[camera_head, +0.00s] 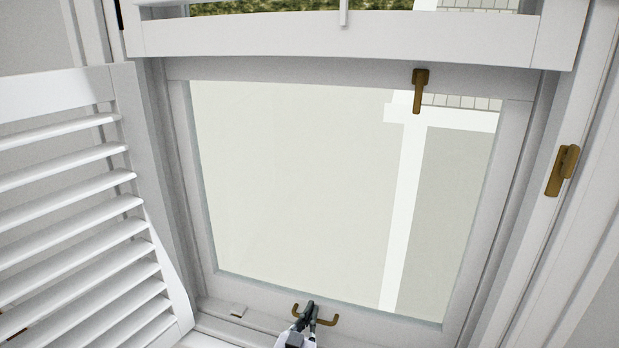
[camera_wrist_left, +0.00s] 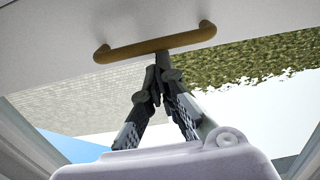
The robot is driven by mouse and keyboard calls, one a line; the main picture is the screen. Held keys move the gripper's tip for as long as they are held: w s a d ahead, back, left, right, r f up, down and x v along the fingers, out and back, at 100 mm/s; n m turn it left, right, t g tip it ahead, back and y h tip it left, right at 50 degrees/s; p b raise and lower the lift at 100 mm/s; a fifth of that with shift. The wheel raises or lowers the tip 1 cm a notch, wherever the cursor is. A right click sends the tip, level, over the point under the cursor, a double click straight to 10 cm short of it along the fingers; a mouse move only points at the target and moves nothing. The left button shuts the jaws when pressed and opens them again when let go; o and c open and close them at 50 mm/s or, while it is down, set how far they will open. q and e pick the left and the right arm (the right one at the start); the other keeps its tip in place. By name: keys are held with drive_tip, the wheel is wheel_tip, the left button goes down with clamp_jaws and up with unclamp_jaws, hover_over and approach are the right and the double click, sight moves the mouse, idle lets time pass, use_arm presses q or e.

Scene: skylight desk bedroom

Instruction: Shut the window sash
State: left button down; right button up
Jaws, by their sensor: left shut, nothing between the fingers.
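The white window sash (camera_head: 182,135) holds a large pane in the middle of the head view. A brown bar handle (camera_head: 326,321) is on its bottom rail; the handle also shows in the left wrist view (camera_wrist_left: 135,49). My left gripper (camera_head: 311,306) is at the middle of this handle and hides part of it. In the left wrist view its closed fingertips (camera_wrist_left: 162,60) meet just at the bar's edge, with nothing between them. I cannot tell whether they touch the bar. The gap under the bottom rail cannot be judged. My right gripper is not in view.
A white louvred shutter (camera_head: 75,195) stands at the left. A white cross rail (camera_head: 340,36) spans the top. A brown latch (camera_head: 418,88) hangs on the sash's top rail, and a brown fitting (camera_head: 562,170) is on the right frame.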

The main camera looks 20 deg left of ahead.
use_arm(q)
drive_tip(key=shift+r, duration=0.35)
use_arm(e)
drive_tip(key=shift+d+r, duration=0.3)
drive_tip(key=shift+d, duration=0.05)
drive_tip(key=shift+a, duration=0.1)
use_arm(q)
drive_tip(key=s+p, duration=0.4)
drive_tip(key=s, duration=0.5)
drive_tip(key=shift+a+p, duration=0.15)
drive_tip(key=shift+p, duration=0.25)
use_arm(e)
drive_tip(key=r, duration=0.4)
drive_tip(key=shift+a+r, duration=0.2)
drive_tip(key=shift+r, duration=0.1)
